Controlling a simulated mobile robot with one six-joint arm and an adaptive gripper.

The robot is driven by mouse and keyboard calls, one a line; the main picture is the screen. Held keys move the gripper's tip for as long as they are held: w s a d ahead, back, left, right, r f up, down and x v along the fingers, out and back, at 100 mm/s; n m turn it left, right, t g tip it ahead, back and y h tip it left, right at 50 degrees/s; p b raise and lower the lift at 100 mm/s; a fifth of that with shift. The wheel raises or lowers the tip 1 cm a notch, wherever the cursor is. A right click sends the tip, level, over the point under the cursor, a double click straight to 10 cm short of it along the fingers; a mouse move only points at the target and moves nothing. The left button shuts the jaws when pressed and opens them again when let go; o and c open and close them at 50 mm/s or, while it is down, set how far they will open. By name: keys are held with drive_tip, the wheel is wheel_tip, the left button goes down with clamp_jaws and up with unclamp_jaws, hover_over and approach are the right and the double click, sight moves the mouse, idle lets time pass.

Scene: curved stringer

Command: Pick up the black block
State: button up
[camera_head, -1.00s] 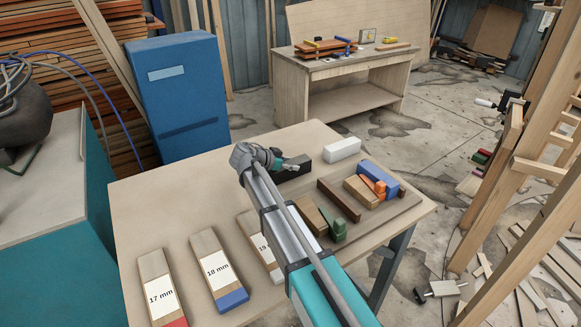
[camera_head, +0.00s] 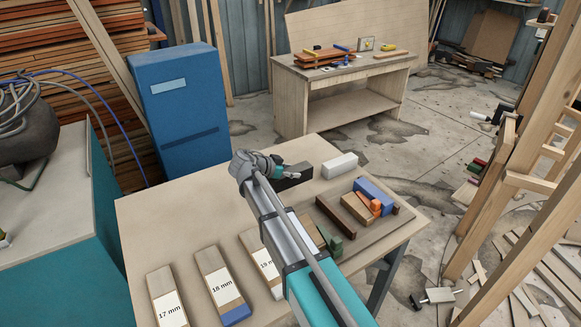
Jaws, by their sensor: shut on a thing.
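The black block (camera_head: 291,182) is at the far side of the tan table (camera_head: 190,225), left of a white block (camera_head: 339,165). My gripper (camera_head: 297,172) reaches it from the left and is shut on it. The gripper covers part of the block's top. I cannot tell whether the block's underside touches the table or is slightly above it.
A board at the table's right bears a blue block (camera_head: 374,190), an orange piece (camera_head: 376,206), a green piece (camera_head: 334,243) and brown pieces. Thickness-labelled wooden pieces (camera_head: 221,285) lie at the front left. A blue cabinet (camera_head: 183,105) and a workbench (camera_head: 342,75) stand behind.

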drive_tip(key=s+d+r+p, duration=0.2)
drive_tip(key=s+r+p, duration=0.2)
drive_tip(key=s, duration=0.6)
drive_tip(key=shift+r+p, duration=0.35)
drive_tip(key=shift+r, duration=0.55)
drive_tip(key=shift+s, duration=0.25)
